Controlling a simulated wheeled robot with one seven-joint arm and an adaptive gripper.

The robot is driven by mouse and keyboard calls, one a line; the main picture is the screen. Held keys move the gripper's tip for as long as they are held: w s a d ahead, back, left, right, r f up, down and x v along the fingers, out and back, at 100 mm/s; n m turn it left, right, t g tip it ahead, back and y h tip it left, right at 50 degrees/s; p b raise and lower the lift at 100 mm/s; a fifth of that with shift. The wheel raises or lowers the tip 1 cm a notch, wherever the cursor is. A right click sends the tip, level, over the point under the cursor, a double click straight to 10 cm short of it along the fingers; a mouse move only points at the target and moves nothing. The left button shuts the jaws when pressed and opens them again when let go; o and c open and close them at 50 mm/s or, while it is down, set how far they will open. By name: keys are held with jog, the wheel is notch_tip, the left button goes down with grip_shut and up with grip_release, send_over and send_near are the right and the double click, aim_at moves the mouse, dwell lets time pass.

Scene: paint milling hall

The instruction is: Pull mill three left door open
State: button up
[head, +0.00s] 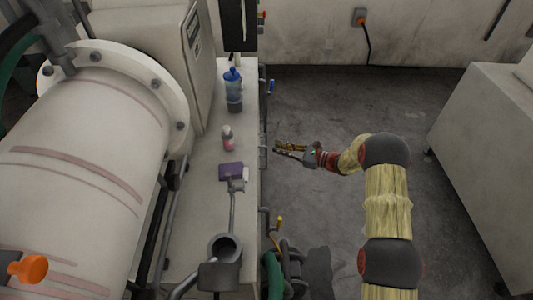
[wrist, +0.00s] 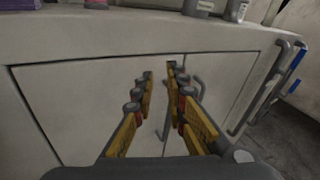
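In the wrist view a pale cabinet front has two doors meeting at a seam. The left door (wrist: 75,105) is wide and looks closed. The right door (wrist: 225,80) also looks closed. Thin grey bar handles show near the seam, one on the left door (wrist: 165,122) and one on the right (wrist: 197,84), partly hidden by my fingers.
A large drum (head: 80,170) lies left. Hoses and a yellow-handled valve (head: 279,222) stand nearer. Floor (head: 325,105) is free rightward, up to a pale cabinet (head: 485,140).

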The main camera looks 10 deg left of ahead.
notch_tip(320, 180, down, 9)
jog(key=w+m+t, duration=0.2)
jog(key=m, duration=0.1)
jog(key=b+x, duration=0.3)
jog(key=x, duration=0.4)
jog(key=shift+w+a, duration=0.2)
jog(key=shift+c, duration=0.2)
grip_shut()
jog(key=shift+d+t, duration=0.1)
jog(key=shift+t, duration=0.2)
